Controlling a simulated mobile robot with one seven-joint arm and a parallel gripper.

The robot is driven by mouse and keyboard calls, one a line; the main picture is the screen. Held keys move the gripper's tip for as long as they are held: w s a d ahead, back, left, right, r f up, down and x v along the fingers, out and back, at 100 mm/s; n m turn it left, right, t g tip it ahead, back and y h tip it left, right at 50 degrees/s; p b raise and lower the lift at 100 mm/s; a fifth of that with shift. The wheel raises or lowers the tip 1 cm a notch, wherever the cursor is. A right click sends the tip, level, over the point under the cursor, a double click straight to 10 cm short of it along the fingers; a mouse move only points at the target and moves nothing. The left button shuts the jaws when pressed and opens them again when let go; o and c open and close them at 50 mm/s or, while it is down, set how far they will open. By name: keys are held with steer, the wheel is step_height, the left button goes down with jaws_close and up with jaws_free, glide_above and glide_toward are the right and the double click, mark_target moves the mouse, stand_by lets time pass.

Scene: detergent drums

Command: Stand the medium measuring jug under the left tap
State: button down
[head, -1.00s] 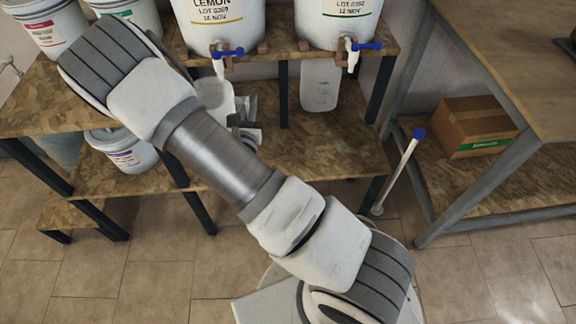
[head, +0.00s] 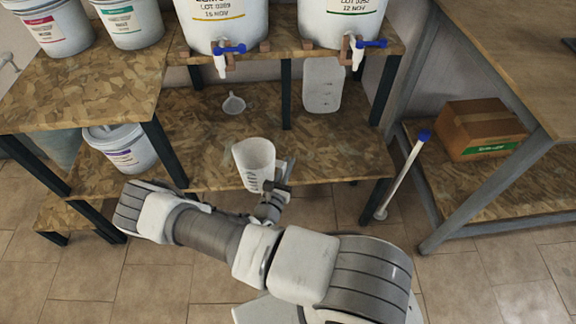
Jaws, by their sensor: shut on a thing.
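A white measuring jug (head: 252,158) with dark graduation marks is in my gripper (head: 276,184), which is shut on it from its right side. The jug is roughly upright with its open top showing, at the front edge of the lower shelf. I cannot tell whether its base touches the shelf. The left tap (head: 222,64), white with a blue lever, hangs from the left drum (head: 221,14), above and behind the jug. A larger translucent jug (head: 322,86) stands at the back of the lower shelf, near the right tap (head: 357,54) in the picture.
A white tub (head: 122,150) stands further left. Dark shelf legs and a white pole with a blue top (head: 403,170) flank the space. The lower shelf's right part is clear.

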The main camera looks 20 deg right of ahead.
steer(key=w+b, duration=0.2)
steer(key=w, duration=0.1)
steer(key=w+a+b, duration=0.1)
steer(key=w, duration=0.3)
steer(key=w+a+f+b, duration=0.1)
steer(key=w+b, duration=0.1)
steer(key=w, duration=0.2)
steer(key=shift+w+a+b, duration=0.1)
steer(key=shift+w+b, duration=0.1)
steer(key=shift+b, duration=0.15)
steer(key=shift+w+a+b, duration=0.2)
steer(key=shift+w+b, duration=0.1)
steer(key=shift+w, duration=0.7)
steer(key=shift+r, duration=0.1)
steer(key=shift+f, duration=0.55)
stand_by(0.5)
stand_by(0.6)
steer(key=c, duration=1.2)
jaws_free()
steer(key=shift+c, duration=0.2)
steer(key=shift+o, duration=0.4)
steer(key=o, duration=0.5)
